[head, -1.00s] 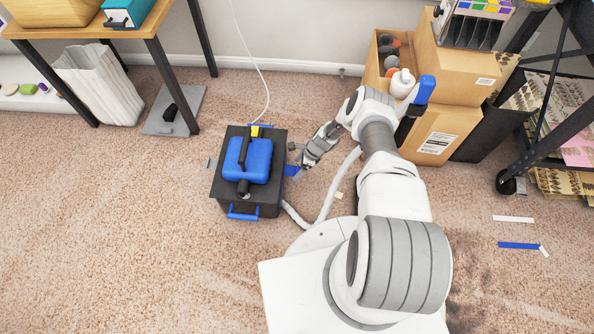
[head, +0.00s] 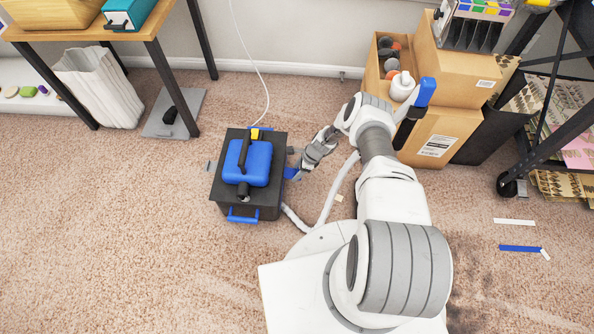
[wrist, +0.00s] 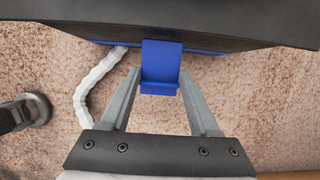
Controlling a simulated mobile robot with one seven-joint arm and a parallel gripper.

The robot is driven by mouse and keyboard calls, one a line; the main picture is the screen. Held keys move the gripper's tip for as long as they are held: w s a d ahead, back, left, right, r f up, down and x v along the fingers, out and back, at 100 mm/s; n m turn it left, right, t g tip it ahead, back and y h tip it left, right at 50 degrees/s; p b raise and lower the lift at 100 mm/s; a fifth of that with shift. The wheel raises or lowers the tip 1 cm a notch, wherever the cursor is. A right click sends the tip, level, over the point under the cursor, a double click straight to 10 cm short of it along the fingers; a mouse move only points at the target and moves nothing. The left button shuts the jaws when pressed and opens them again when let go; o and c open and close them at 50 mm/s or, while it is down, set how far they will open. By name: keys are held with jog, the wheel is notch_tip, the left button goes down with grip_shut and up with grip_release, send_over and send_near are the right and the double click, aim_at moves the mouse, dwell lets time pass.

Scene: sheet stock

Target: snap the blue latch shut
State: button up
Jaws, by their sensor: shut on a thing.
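The blue latch (wrist: 161,66) sticks out from the side of a black box (head: 265,207). In the head view the latch (head: 291,173) is on the box's right side, partly covered by my gripper. My gripper (head: 300,168) is at that side. In the wrist view my gripper's two fingers (wrist: 158,80) lie on either side of the latch's lipped end, shut on it. The latch stands away from the box wall.
A blue container (head: 248,163) with a black handle sits on the box lid. A blue handle (head: 243,215) is on the box's front. A pale hose (head: 335,192) runs from the box to the right. Cardboard boxes (head: 436,135) stand at the right.

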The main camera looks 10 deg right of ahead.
aim_at(290, 173)
jog(key=shift+a+r, duration=0.1)
jog(key=shift+w+a+r+g+h, duration=0.1)
jog(key=shift+a+r+g+h, duration=0.15)
jog(key=shift+h, duration=0.45)
jog(key=shift+w+a+r+g+h, duration=0.1)
jog(key=shift+r+g+h, duration=0.15)
jog(key=shift+h, duration=0.45)
jog(key=shift+a+r+g+h, duration=0.2)
jog(key=shift+r+h, duration=0.05)
jog(key=shift+h, duration=0.45)
jog(key=shift+w+a+r+g+h, duration=0.1)
jog(key=shift+a+r+g+h, duration=0.15)
jog(key=shift+h, duration=0.45)
jog(key=shift+w+a+r+g+h, duration=0.1)
jog(key=shift+a+g+h, duration=0.1)
jog(key=shift+h, duration=0.5)
jog(key=shift+w+a+r+g+h, duration=0.1)
jog(key=shift+a+r+g+h, duration=0.15)
jog(key=shift+h, duration=0.45)
jog(key=o, duration=1.4)
jog(key=shift+c, duration=0.2)
jog(key=shift+s, duration=0.1)
